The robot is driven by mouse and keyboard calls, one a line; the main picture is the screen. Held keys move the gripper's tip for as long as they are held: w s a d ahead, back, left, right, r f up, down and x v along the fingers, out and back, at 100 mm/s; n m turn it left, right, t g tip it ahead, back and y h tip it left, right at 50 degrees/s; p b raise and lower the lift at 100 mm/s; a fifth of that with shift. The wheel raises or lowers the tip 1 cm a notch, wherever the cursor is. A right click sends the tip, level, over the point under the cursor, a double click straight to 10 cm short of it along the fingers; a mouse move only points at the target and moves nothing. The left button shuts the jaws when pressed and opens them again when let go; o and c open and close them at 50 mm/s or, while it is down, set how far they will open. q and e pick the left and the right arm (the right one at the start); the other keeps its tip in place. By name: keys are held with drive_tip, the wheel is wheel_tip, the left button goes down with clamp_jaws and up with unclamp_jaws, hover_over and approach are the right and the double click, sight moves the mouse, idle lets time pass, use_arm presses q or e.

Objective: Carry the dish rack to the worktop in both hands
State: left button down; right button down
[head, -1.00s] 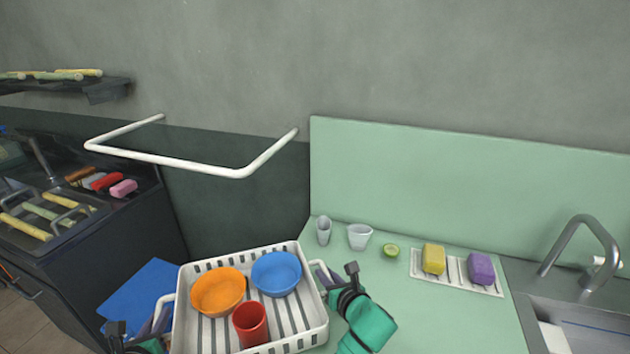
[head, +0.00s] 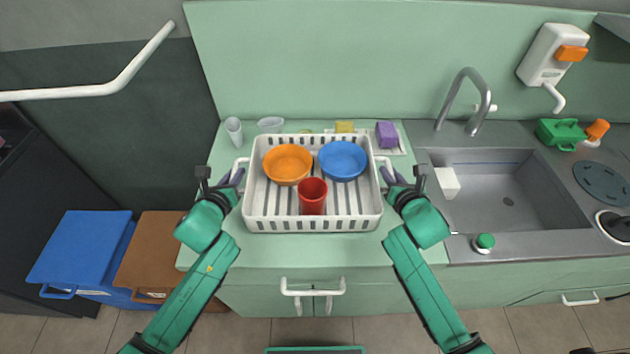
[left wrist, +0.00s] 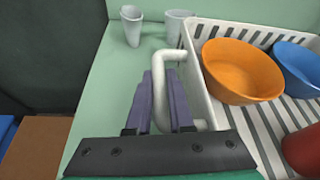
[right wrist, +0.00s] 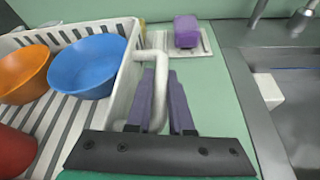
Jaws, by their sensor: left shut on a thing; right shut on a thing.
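The white dish rack (head: 312,225) is over the green worktop (head: 300,252) in the head view. It holds an orange bowl (head: 287,163), a blue bowl (head: 343,160) and a red cup (head: 312,196). My left gripper (head: 236,180) is shut on the rack's left handle (left wrist: 168,54). My right gripper (head: 388,178) is shut on its right handle (right wrist: 135,85). The rack looks level. I cannot tell whether its base touches the worktop.
Cups (head: 234,130) stand behind the rack at the left. A purple sponge (head: 386,134) and a yellow sponge (head: 345,127) lie behind it at the right. The sink (head: 505,190) and tap (head: 468,100) are to the right. Blue (head: 82,245) and brown (head: 155,245) boxes stand on the floor at left.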

use_arm(q)
drive_tip(key=shift+a, duration=0.2)
drive_tip(key=shift+f, duration=0.1)
